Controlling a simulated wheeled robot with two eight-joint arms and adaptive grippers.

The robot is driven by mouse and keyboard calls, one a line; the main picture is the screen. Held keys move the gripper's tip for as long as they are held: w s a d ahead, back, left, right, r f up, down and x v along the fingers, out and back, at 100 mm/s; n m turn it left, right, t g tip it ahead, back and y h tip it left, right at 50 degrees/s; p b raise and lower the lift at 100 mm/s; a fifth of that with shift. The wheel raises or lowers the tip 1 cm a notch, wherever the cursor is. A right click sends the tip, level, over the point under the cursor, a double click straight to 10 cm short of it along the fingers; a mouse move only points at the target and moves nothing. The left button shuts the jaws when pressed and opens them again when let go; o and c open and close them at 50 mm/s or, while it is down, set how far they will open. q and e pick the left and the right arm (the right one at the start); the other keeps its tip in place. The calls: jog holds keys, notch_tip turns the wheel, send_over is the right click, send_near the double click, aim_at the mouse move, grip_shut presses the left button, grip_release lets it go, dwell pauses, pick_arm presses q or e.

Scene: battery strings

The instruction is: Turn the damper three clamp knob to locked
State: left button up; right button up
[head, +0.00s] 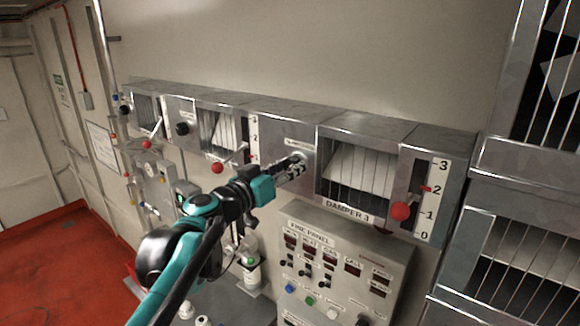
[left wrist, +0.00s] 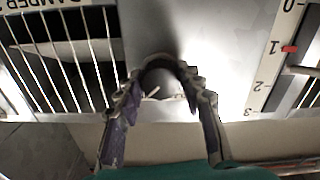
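The damper three housing (head: 310,135) is a grey metal box on the wall, with a "DAMPER 3" label (head: 347,211) under its barred opening. My left gripper (head: 297,165) is at the plain plate left of that opening, and hides the clamp knob in the head view. In the left wrist view, which is upside down, the dark round clamp knob (left wrist: 160,70) lies between the fingertips of my left gripper (left wrist: 162,85). The fingers are spread around it; whether they press on it is unclear. A small pale mark shows on the knob. My right gripper is not in view.
A red ball lever (head: 400,211) and a 0-to-3 scale (head: 434,200) stand right of the opening, with a red pointer near 2. A fine panel (head: 345,250) with displays and switches is below. Other dampers (head: 217,125) continue left; a barred rack (head: 520,205) is at right.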

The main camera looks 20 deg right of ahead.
pick_arm(q)
jog(key=c, duration=0.5)
jog(key=shift+o, duration=0.2)
jog(key=shift+n, duration=0.3)
jog(key=n+b, duration=0.1)
jog(key=n, duration=0.1)
jog(key=shift+n, duration=0.4)
jog(key=n, duration=0.4)
jog(key=shift+n+b, duration=0.3)
jog(key=shift+b, duration=0.1)
jog(key=n, duration=0.5)
jog(key=shift+b, duration=0.4)
jog(key=shift+n, duration=2.4)
jog(key=o, duration=1.1)
jog(key=shift+w+f, duration=0.1)
